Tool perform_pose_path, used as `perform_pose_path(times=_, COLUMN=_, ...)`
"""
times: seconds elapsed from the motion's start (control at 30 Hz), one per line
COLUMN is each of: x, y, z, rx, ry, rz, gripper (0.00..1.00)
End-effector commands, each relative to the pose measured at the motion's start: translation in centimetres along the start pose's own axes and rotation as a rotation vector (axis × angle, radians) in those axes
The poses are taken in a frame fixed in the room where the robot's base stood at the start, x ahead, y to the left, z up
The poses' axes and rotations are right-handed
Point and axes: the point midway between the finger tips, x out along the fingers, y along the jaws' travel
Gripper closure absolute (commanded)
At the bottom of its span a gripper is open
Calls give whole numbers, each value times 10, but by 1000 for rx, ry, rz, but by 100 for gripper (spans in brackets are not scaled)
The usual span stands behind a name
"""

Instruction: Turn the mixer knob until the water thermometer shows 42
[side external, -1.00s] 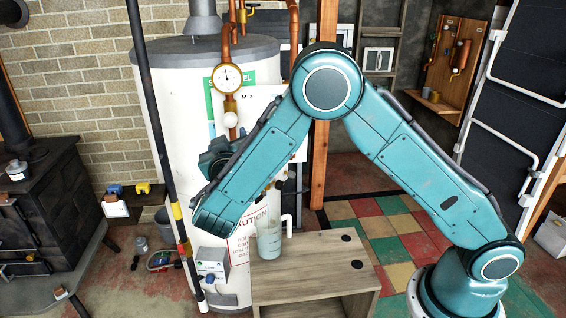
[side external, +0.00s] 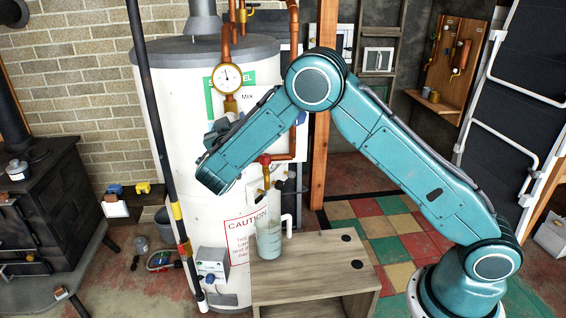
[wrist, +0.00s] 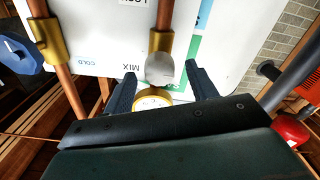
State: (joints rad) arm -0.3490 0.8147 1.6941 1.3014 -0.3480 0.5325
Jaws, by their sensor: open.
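The mixer knob (wrist: 160,68) is a pale grey rounded knob on a copper pipe with a brass fitting, beside the word MIX in the wrist view. My gripper (wrist: 157,76) is open, with one dark finger on each side of the knob in that picture; I cannot tell whether either touches it. The brass-rimmed thermometer (side external: 227,77) hangs on the pipe in front of the white tank; its needle points near the top, but its numbers are too small to read. In the wrist view the dial (wrist: 152,99) is partly hidden by my gripper. My arm hides most of the knob in the side view.
A red-handled valve (side external: 264,159) sits above a clear jug of water (side external: 268,240) on a wooden bench (side external: 330,250). A blue handle (wrist: 20,54) is beside the COLD label.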

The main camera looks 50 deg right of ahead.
Motion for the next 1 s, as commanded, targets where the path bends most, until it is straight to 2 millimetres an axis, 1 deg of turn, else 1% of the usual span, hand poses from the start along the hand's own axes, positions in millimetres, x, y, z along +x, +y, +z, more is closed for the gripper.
perform_pose_path(times=0.03, x=8, y=1, z=0, rx=0, ry=-1, rz=3, gripper=43)
perform_pose_path(times=0.1, x=16, y=1, z=0, rx=1, ry=0, rz=2, gripper=43)
perform_pose_path(times=0.3, x=32, y=0, z=0, rx=0, ry=0, rz=1, gripper=43)
perform_pose_path(times=0.43, x=36, y=0, z=0, rx=0, ry=1, rz=0, gripper=43)
perform_pose_path(times=0.7, x=37, y=0, z=0, rx=0, ry=0, rz=0, gripper=43)
perform_pose_path(times=0.77, x=37, y=0, z=0, rx=0, ry=0, rz=0, gripper=54)
perform_pose_path(times=0.8, x=37, y=0, z=0, rx=0, ry=0, rz=0, gripper=62)
perform_pose_path(times=0.93, x=37, y=0, z=0, rx=0, ry=0, rz=0, gripper=87)
perform_pose_path(times=1.0, x=37, y=0, z=0, rx=0, ry=0, rz=0, gripper=87)
